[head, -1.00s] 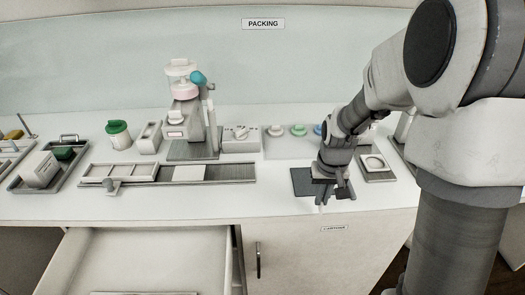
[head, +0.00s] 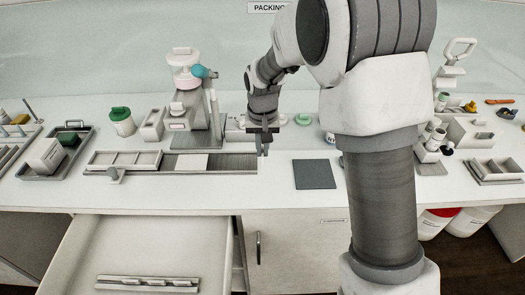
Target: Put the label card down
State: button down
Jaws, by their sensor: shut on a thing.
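My gripper (head: 262,150) points down by the right end of the grey track (head: 232,163) on the worktop. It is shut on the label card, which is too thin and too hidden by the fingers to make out. A flat white piece (head: 192,162) lies on the middle of the track. A dark square mat (head: 315,174) lies bare to the right of my gripper.
A press-like machine (head: 190,100) with a teal knob stands behind the track. A green-lidded jar (head: 122,121) and a tray (head: 55,150) are at the left. An open drawer (head: 150,250) juts out below the worktop.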

jog(key=w+f, duration=0.1)
jog(key=w, duration=0.1)
jog(key=w+f, duration=0.1)
jog(key=w, duration=0.1)
jog(key=w+f, duration=0.1)
jog(key=w, duration=0.1)
jog(key=shift+a+f, duration=0.25)
jog(key=shift+f, duration=0.1)
jog(key=shift+f+p, duration=0.4)
jog(key=shift+f, duration=1.5)
jog(key=shift+f, duration=0.2)
jog(key=c, duration=1)
grip_release()
